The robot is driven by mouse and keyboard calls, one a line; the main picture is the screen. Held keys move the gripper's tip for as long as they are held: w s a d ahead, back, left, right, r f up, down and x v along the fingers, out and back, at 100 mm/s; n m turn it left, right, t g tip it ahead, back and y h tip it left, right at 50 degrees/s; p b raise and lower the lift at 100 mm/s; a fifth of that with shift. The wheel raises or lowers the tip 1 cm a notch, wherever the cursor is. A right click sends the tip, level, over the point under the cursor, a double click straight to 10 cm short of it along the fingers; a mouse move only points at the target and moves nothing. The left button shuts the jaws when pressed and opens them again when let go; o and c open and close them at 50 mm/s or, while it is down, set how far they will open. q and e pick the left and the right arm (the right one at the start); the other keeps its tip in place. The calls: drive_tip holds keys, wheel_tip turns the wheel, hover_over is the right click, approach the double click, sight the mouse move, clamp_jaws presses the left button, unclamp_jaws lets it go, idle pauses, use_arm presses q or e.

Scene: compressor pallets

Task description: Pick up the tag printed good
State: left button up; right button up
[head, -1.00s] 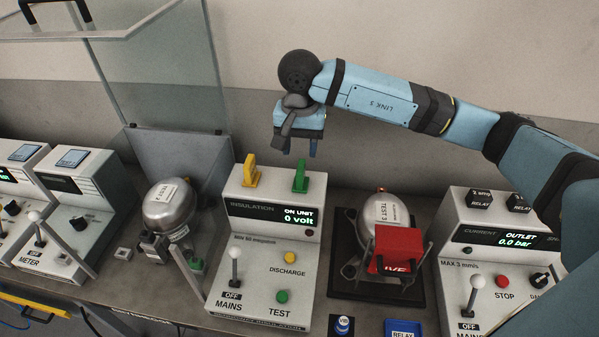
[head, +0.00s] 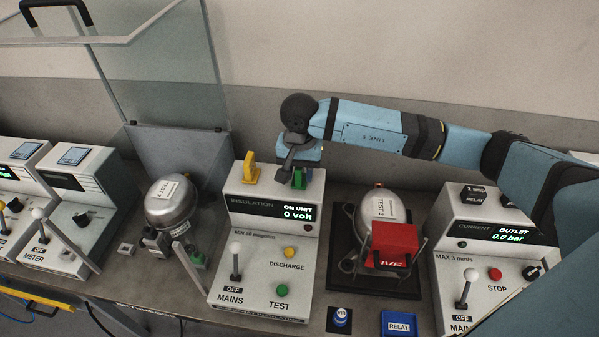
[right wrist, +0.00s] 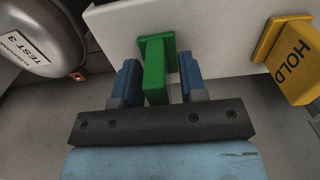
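The green tag (head: 299,179) stands on top of the insulation unit (head: 275,209); its print does not show. In the right wrist view the green tag (right wrist: 155,68) is between the two blue fingers of my right gripper (right wrist: 156,80), with gaps on both sides. My right gripper (head: 299,178) is open around it. The yellow tag (head: 251,168) stands to its left on the same unit. In the right wrist view the yellow tag (right wrist: 294,60) reads HOLD. My left gripper is not in view.
A compressor marked TEST 3 (head: 383,206) with a red box (head: 394,241) stands right of the unit. Another compressor (head: 171,203) stands left, before a raised clear guard (head: 165,75). The current unit (head: 480,215) is at the right. A blue RELAY tray (head: 399,324) lies in front.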

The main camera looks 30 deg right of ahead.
clamp_jaws()
drive_tip(key=shift+r, duration=0.1)
